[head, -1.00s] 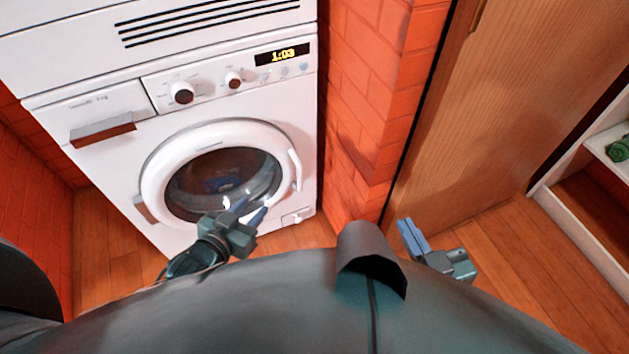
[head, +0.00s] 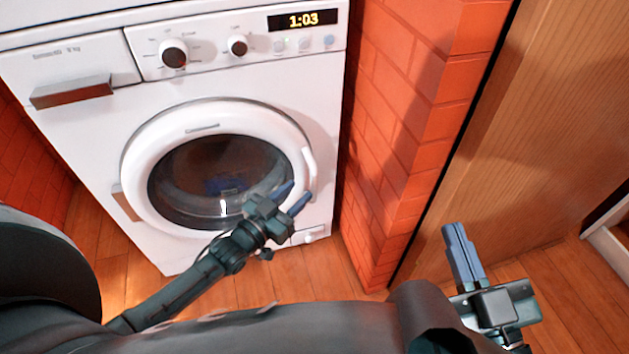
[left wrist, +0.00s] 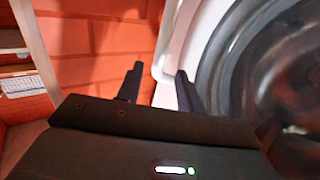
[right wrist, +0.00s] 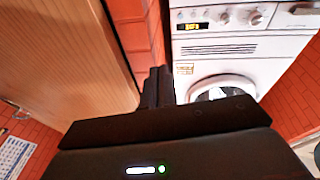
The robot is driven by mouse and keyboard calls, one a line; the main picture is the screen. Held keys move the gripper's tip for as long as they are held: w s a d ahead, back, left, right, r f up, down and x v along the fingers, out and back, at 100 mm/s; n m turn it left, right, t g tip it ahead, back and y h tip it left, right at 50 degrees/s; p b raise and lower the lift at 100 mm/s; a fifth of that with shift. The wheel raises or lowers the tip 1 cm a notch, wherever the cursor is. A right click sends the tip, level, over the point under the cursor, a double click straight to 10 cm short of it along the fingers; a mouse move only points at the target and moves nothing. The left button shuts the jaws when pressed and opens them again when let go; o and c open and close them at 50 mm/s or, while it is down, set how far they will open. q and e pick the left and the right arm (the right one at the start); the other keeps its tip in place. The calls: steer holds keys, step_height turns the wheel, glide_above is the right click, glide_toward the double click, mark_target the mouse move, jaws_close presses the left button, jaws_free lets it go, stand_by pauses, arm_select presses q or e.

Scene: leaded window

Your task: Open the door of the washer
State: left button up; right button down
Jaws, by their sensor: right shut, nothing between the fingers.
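The white washer (head: 235,82) stands ahead with its round door (head: 222,115) shut. The door has a dark glass and a white curved handle (head: 309,172) on its right side. My left gripper (head: 298,193) is open, in front of the door's lower right, by the lower end of the handle. In the left wrist view the handle (left wrist: 166,48) shows between the two fingertips (left wrist: 158,72) of my left gripper; contact cannot be told. My right gripper (head: 454,228) is shut and empty, away to the right of the washer. The washer also shows in the right wrist view (right wrist: 250,62).
A red brick pillar (head: 412,110) stands close to the right of the washer. A wooden door panel (head: 540,150) is beyond it, near my right gripper. A detergent drawer (head: 72,92) is at the washer's upper left. The wooden floor (head: 350,285) is clear in front.

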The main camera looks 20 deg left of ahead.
mark_target(311, 180)
arm_select(q)
steer(key=b+x, duration=0.2)
steer(key=x, duration=0.5)
steer(key=shift+c, duration=0.6)
jaws_close()
